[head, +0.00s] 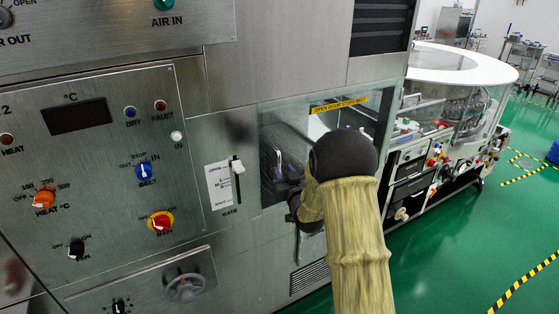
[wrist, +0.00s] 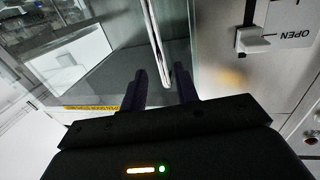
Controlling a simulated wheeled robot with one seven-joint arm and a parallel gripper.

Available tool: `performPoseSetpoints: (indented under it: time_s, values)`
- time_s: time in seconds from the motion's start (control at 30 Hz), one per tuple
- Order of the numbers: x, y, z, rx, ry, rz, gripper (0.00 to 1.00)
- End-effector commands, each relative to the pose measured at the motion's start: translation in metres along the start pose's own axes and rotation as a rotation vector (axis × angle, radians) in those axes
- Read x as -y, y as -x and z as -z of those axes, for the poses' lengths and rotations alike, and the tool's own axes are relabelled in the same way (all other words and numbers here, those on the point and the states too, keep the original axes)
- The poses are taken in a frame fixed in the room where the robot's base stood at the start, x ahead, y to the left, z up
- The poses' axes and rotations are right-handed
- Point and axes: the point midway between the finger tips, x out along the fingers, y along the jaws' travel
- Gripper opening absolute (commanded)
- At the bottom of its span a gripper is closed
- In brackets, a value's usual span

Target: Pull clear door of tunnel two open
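The clear door (head: 378,101) is a see-through panel with a yellow warning label along its top, on the machine's front in the head view. In the wrist view the clear panel (wrist: 108,30) fills the upper left, with the yellow strip low down. A slim, shiny upright handle or edge (wrist: 155,38) runs down between the fingers of my gripper (wrist: 160,90). The fingers are apart, with a gap around it; whether one touches it I cannot tell. In the head view my arm hides most of my gripper (head: 291,197) and the door's lower part. How far the door stands open is unclear.
A gate lever (head: 237,167) on a white scale plate is left of the door; it also shows in the wrist view (wrist: 252,41). A control panel (head: 100,165) with several knobs lies farther left. A round white-topped machine (head: 490,68) stands right. Green floor (head: 450,235) is free at lower right.

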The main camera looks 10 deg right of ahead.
Motion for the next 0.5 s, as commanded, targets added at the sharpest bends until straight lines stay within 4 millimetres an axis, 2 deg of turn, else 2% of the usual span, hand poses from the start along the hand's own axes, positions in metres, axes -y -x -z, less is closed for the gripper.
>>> performPoseSetpoints:
  time_s: [0.1, 0.3, 0.5]
  values:
    - [0.002, -0.018, 0.002, 0.0, 0.0, 0.004, 0.3]
    - [0.004, -0.043, 0.001, 0.0, 0.0, 0.005, 0.3]
    - [0.0, -0.051, 0.001, -0.001, 0.0, 0.001, 0.3]
